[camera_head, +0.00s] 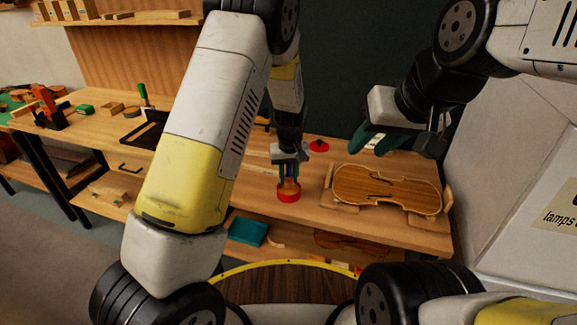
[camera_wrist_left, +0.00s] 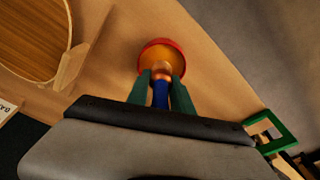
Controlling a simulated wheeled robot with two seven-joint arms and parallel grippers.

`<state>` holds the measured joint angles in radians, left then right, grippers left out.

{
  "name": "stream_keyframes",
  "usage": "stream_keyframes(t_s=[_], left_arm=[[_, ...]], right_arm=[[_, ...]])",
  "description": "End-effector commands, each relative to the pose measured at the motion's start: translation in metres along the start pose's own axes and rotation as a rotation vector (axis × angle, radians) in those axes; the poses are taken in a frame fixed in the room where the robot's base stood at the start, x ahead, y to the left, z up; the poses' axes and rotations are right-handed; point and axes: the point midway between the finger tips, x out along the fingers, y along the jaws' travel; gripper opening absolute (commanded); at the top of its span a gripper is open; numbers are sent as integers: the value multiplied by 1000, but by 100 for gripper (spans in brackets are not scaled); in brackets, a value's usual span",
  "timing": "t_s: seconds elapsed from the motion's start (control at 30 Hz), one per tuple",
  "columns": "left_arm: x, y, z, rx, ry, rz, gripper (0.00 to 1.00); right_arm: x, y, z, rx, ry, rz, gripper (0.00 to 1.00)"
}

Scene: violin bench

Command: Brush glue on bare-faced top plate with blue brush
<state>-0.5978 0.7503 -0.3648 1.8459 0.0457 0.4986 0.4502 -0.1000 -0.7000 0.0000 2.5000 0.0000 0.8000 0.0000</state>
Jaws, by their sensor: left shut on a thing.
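The blue brush (camera_wrist_left: 160,95) is held upright between the green fingers of my left gripper (camera_head: 288,165). Its copper-coloured ferrule points down into the red glue pot (camera_head: 288,196), which holds amber glue; the bristles are hidden. The pot stands near the front edge of the bench and also shows in the left wrist view (camera_wrist_left: 142,59). A violin top plate (camera_head: 385,190) with f-holes lies right of the pot on wooden supports. Part of it shows in the left wrist view (camera_wrist_left: 30,40). My right gripper (camera_head: 378,139) hangs empty above and behind the plate, its green fingers apart.
A red round lid (camera_head: 319,146) lies on the bench behind the pot. Another violin plate (camera_head: 350,245) lies on the lower shelf near a teal box (camera_head: 247,231). A dark tray (camera_head: 143,130) and tools stand further left. Bare bench (camera_head: 320,205) separates pot and plate.

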Motion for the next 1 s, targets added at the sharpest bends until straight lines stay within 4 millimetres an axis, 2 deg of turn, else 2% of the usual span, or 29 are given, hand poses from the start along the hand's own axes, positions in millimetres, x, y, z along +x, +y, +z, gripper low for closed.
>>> stream_keyframes(t_s=[0.6, 1.0], left_arm=[[-49, 0, -8, 0, 3, 2, 0], [-52, 0, -8, 0, 1, 1, 0]], right_arm=[[0, 0, 0, 0, 0, 0, 36], [0, 0, 0, 0, 0, 0, 36]])
